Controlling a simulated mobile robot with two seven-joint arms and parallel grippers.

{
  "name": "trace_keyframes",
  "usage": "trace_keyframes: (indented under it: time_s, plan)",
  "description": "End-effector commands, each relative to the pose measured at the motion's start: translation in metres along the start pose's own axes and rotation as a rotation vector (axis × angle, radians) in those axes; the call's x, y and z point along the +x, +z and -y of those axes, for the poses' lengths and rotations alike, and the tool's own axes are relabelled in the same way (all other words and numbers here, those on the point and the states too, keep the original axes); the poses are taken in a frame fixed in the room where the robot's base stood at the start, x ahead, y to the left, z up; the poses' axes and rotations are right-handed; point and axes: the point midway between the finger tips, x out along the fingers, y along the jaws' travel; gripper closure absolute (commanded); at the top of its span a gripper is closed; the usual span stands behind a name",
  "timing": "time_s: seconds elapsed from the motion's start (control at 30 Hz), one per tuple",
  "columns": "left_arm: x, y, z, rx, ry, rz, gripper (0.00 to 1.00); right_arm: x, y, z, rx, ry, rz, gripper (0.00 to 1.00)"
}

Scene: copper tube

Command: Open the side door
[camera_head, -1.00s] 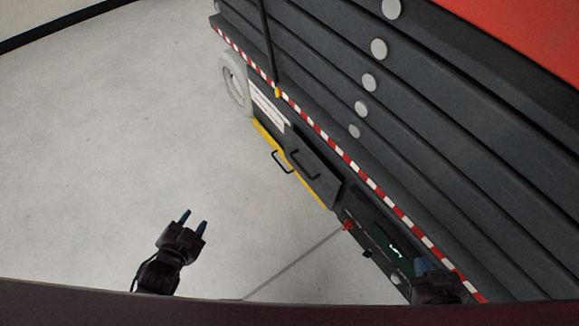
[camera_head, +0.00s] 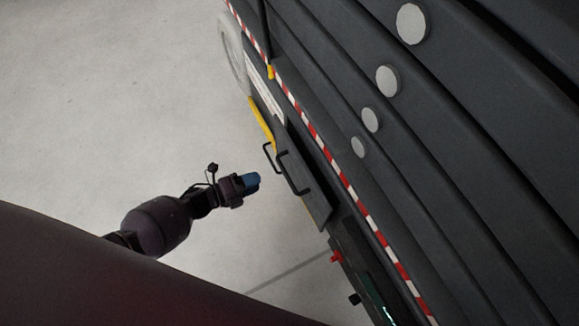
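The side door (camera_head: 303,172) is a dark grey panel low on the side of a large machine, with a black bar handle (camera_head: 292,175) on it. A second black handle (camera_head: 268,158) shows just left of it. My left gripper (camera_head: 253,180) has blue fingertips pointing right toward the handles. It appears a short way left of the door handle, apart from it in the picture. From this angle the fingers overlap, so their opening cannot be judged. My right gripper is out of the picture.
The machine's stacked dark beams (camera_head: 400,150) with round grey caps fill the right side. A red and white striped edge (camera_head: 335,170) runs above the door. A red knob (camera_head: 336,257) sticks out below it. A pale wheel (camera_head: 232,50) is at the top. Open grey floor (camera_head: 110,110) lies left.

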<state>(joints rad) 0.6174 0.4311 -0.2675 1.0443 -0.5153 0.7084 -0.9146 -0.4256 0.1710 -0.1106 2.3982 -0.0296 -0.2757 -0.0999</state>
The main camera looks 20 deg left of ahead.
Motion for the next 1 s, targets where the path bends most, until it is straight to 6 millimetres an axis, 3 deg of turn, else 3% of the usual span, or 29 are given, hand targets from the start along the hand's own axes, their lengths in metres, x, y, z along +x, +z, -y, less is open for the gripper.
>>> trace_keyframes:
  time_s: [0.6, 1.0]
  plan:
    - [0.089, -0.001, -0.003, -0.004, 0.002, 0.0, 0.61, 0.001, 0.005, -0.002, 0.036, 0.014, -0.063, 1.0]
    - [0.105, 0.0, 0.001, -0.002, 0.0, 0.001, 0.61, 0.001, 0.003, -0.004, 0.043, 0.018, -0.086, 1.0]
